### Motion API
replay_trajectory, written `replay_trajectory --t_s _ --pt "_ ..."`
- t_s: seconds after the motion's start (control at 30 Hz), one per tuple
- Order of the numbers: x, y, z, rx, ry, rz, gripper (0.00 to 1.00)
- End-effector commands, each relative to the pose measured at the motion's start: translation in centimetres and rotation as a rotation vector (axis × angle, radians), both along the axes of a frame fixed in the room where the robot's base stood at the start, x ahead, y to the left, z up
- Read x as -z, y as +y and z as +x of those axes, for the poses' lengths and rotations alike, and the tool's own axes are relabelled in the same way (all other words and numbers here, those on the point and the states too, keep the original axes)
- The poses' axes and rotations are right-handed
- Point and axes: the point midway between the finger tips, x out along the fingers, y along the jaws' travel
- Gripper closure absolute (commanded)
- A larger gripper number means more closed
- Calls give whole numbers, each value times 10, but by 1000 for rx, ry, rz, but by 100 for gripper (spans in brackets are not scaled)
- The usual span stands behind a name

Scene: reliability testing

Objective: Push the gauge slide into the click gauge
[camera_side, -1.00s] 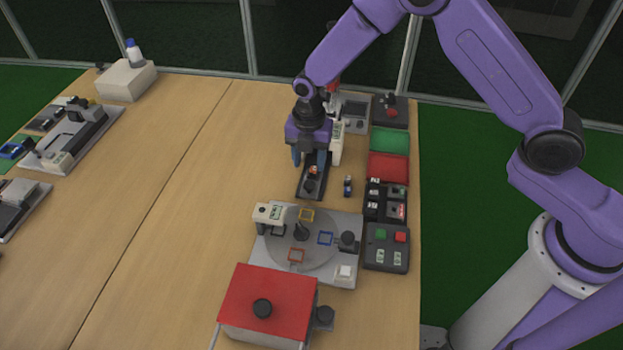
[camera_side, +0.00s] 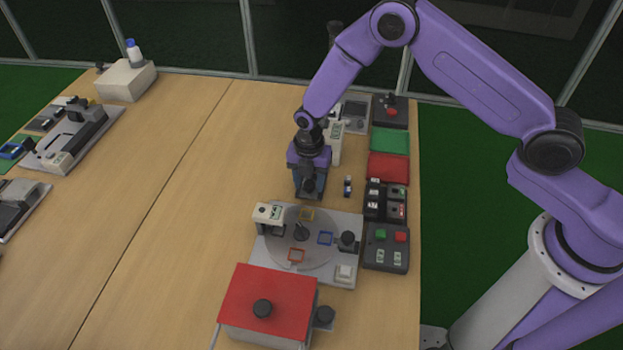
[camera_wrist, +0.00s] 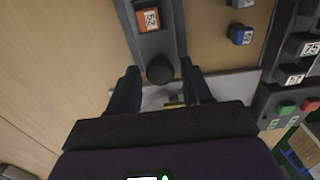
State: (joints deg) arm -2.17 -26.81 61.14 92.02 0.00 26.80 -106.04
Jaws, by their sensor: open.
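The click gauge is a dark narrow track with an upright white part (camera_side: 335,143) at its far end, partly hidden behind my gripper (camera_side: 309,194). In the wrist view the gauge slide (camera_wrist: 151,44) is a grey bar with a round black knob (camera_wrist: 160,69) at its near end. An orange block (camera_wrist: 150,19) marked 52 sits on the track beyond the knob. My gripper is open, with one finger on each side of the knob and a visible gap on both sides. The side view hides most of the track under my gripper.
A grey plate with a round dial (camera_side: 284,256) lies just in front of my gripper. A small blue block (camera_side: 348,186) stands to the right, then labelled switch boxes (camera_side: 373,214). A red-topped box (camera_side: 267,300) is nearer.

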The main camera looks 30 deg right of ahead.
Motion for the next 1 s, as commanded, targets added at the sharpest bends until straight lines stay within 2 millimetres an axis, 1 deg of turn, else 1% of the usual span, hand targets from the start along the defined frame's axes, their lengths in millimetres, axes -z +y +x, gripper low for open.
replay_trajectory --t_s 0.27,0.73,0.83,1.0 --pt "-2 0 0 0 0 0 51" --pt "-39 0 0 1 -1 1 51" --pt "-44 0 0 1 1 -1 51" --pt "-45 0 0 1 1 -1 51"
